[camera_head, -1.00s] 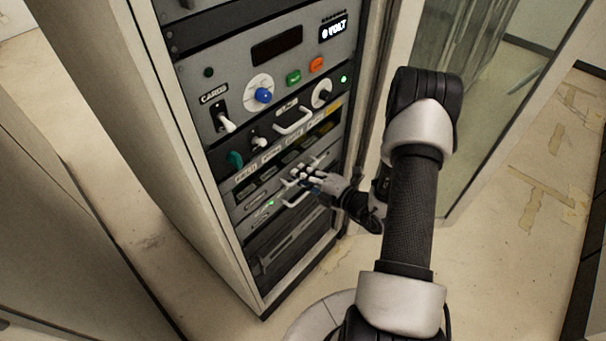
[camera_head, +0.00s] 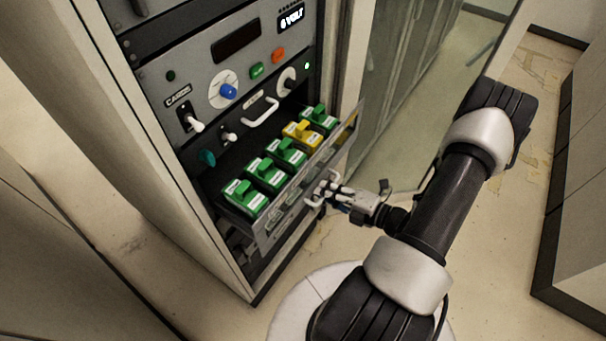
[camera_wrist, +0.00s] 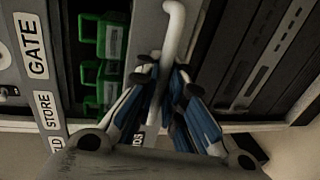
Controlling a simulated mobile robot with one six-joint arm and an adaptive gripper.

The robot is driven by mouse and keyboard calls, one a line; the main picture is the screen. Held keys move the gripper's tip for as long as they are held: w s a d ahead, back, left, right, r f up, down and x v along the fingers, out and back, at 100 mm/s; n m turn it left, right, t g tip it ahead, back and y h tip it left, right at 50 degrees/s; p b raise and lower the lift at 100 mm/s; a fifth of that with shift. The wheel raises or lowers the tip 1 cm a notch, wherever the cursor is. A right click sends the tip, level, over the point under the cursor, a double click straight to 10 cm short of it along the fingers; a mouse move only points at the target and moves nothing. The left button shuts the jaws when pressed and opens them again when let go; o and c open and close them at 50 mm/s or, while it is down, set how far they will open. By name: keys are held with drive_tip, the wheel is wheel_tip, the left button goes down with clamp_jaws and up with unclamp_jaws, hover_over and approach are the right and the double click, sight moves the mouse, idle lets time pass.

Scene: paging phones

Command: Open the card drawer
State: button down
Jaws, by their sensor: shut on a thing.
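The card drawer (camera_head: 283,205) stands pulled out from the rack, with several green cards (camera_head: 266,172) and one yellow card (camera_head: 303,133) in a row inside it. Its white handle (camera_head: 318,191) is on the drawer front. My gripper (camera_head: 325,188) is shut on this handle. In the wrist view the white handle (camera_wrist: 172,40) runs between the blue-padded fingers of my gripper (camera_wrist: 165,85). Green cards (camera_wrist: 107,45) show at the left there. The exact finger contact is partly hidden.
The rack panel (camera_head: 205,90) above carries a blue knob (camera_head: 228,91), switches, green and orange buttons, and another white handle (camera_head: 262,112). A glass partition (camera_head: 420,80) stands at the right.

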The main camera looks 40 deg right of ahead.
drive_tip(key=f+p+v, duration=0.1)
drive_tip(key=f+v, duration=0.1)
drive_tip(key=v, duration=0.9)
drive_tip(key=shift+s, duration=0.2)
drive_tip(key=shift+r, duration=0.1)
drive_tip(key=c, duration=2)
unclamp_jaws()
drive_tip(key=shift+d, duration=0.1)
drive_tip(key=v, duration=1.2)
